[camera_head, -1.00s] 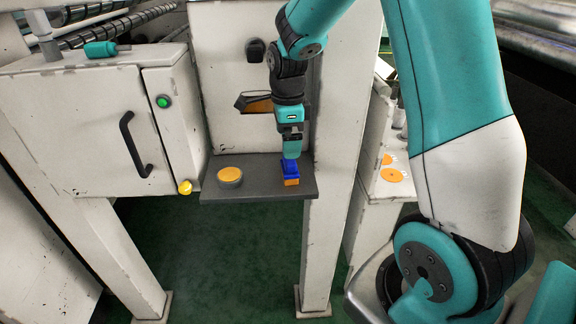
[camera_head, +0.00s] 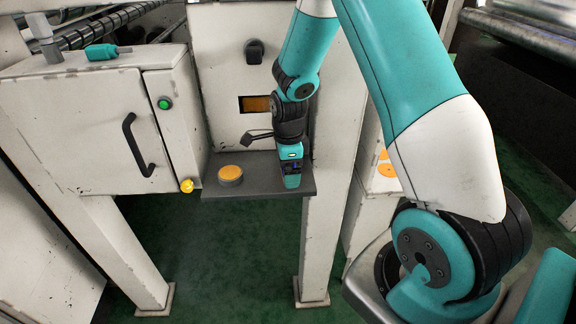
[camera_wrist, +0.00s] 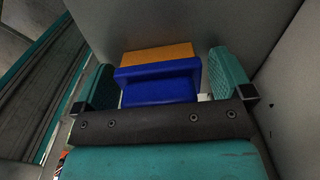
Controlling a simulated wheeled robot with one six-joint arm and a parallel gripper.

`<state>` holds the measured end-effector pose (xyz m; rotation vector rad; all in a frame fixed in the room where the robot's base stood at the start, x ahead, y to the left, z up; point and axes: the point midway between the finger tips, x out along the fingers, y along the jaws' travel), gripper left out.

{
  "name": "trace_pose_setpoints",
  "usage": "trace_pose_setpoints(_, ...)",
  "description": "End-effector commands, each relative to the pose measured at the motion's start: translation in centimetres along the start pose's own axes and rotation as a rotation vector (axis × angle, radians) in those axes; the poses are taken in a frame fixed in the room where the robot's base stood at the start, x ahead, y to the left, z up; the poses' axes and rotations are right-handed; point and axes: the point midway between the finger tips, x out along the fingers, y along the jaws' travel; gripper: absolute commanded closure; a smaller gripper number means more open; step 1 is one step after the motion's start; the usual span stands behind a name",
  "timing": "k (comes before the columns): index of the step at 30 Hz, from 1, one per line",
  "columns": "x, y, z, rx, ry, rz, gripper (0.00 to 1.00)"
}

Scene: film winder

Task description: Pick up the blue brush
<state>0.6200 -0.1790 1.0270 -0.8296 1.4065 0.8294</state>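The blue brush (camera_wrist: 160,85) has a blue body and an orange strip along its far side. In the wrist view it lies between the two teal fingers of my gripper (camera_wrist: 165,75). The fingers are apart, with a small gap visible at the right finger; whether the left one touches is unclear. In the head view my gripper (camera_head: 291,180) is down at the right end of the dark grey shelf (camera_head: 258,183). It hides most of the brush there, with only a bit of blue showing.
An orange-topped round piece (camera_head: 230,174) sits on the shelf, left of my gripper. A white panel (camera_head: 225,60) rises behind the shelf.

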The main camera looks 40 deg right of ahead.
Motion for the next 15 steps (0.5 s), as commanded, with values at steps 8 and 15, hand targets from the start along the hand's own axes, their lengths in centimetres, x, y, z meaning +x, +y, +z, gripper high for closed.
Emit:
trace_pose_setpoints(8,-0.05,-0.01,0.01,0.000,0.000,0.000,0.54)
trace_pose_setpoints(15,-0.20,-0.03,0.02,0.000,0.000,-0.001,0.54)
